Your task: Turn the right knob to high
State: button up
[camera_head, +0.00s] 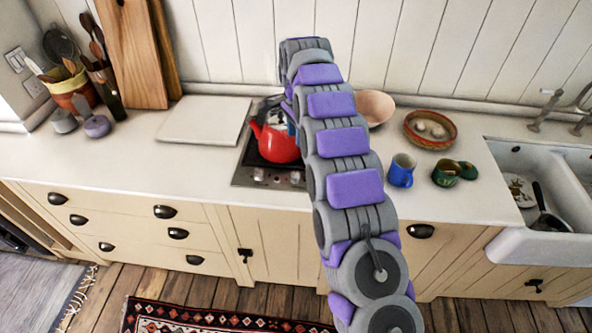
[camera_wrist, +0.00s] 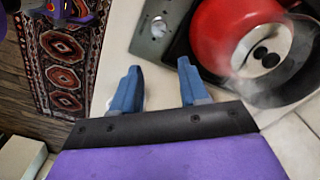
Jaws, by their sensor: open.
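The stove's metal control panel (camera_head: 262,177) is at the counter's front edge with small knobs on it. My arm covers its right end in the head view, so I cannot make out the right knob clearly there. The wrist view shows part of the panel (camera_wrist: 166,38) with one small knob (camera_wrist: 158,28) near the top. A red kettle (camera_head: 274,142) stands on the burner; it also shows in the wrist view (camera_wrist: 224,30). My gripper (camera_wrist: 158,86) has two blue fingers spread apart with nothing between them, below the panel in that view. My arm mostly hides it in the head view.
A white board (camera_head: 205,120) lies left of the stove. A blue mug (camera_head: 401,171), a green mug (camera_head: 446,174), a pink bowl (camera_head: 375,106) and a patterned bowl (camera_head: 430,128) stand to the right, before the sink (camera_head: 520,241). A patterned rug (camera_wrist: 65,60) covers the floor.

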aim_at(295, 173)
notch_tip(295, 173, down, 16)
jog(key=b, duration=0.2)
jog(key=shift+a+f+b, duration=0.15)
jog(key=shift+b, duration=0.15)
jog(key=shift+c, duration=0.2)
jog(key=c, duration=0.7)
